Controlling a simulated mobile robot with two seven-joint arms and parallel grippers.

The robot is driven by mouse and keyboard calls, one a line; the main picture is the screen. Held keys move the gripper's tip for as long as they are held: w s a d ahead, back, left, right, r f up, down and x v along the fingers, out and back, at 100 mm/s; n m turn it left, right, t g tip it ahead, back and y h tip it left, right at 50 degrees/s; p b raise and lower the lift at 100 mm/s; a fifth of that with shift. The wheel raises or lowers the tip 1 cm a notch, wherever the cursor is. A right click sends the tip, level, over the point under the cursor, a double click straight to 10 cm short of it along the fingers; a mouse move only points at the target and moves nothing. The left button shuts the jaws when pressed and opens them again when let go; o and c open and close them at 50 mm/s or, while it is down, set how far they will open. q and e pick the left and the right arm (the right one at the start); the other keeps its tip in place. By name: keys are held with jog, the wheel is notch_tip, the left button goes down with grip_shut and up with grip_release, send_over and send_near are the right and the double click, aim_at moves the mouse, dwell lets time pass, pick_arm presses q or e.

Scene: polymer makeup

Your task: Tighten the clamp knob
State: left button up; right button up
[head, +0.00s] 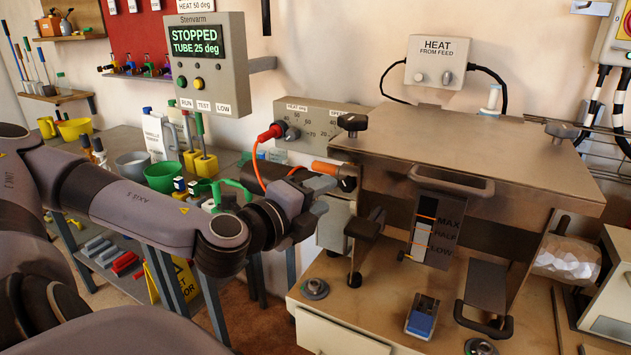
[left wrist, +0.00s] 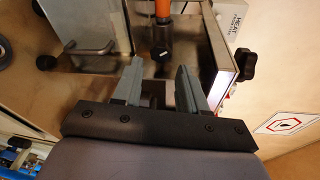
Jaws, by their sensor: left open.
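My left gripper (head: 318,194) is in front of the left side of the steel tank (head: 480,160). In the left wrist view its two grey fingers (left wrist: 160,72) are apart with nothing between them. Just beyond the fingertips is a dark round fitting (left wrist: 158,48) on an orange tube (left wrist: 162,20). The orange tube and black end also show in the head view (head: 328,168), close above the fingers. I cannot tell for certain which is the clamp knob. My right gripper is out of view.
A grey display box (head: 208,65) reads STOPPED, TUBE 25 deg. A dial panel (head: 320,125) is behind my left gripper. Bowls and bottles stand on the left table.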

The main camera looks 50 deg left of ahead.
pick_arm(q)
jog(key=shift+s+d+r+p, duration=0.1)
jog(key=shift+s+d+p, duration=0.3)
jog(key=shift+p, duration=0.85)
jog(key=shift+s+a, duration=0.15)
